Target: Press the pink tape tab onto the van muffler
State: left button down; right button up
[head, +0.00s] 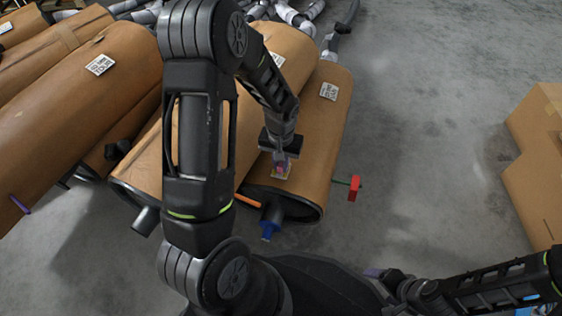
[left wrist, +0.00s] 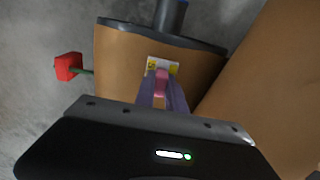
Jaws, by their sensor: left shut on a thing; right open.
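My left gripper (head: 281,167) is shut on the pink tape tab (left wrist: 162,82), between its purple fingers. It is over the near end of a brown-wrapped muffler (head: 322,125), at a white-and-yellow label (left wrist: 162,65). The tab's lower end appears at the label; I cannot tell whether it touches. The muffler also fills the middle of the left wrist view (left wrist: 120,65). I cannot read whether its tag marks it as the van muffler. My right gripper (head: 375,273) is open and apart from the mufflers, low in the head view; its fingertips are only partly visible.
A red block (head: 354,188) on a green stem sticks out right of this muffler. A blue-capped pipe (head: 270,226) and an orange stick (head: 247,201) are at its near end. More wrapped mufflers (head: 80,110) lie left. A cardboard box (head: 540,150) stands right, beyond clear floor.

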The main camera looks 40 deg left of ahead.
pick_arm(q)
jog(key=shift+f+b, duration=0.4)
jog(key=shift+f, duration=0.45)
jog(key=shift+f, duration=0.35)
jog(key=shift+r, duration=0.1)
dwell(0.5)
jog(key=shift+r, duration=0.45)
jog(key=shift+f, duration=0.55)
dwell(0.4)
dwell(0.5)
jog(key=shift+r+p, duration=2.9)
jog(key=shift+r, duration=0.65)
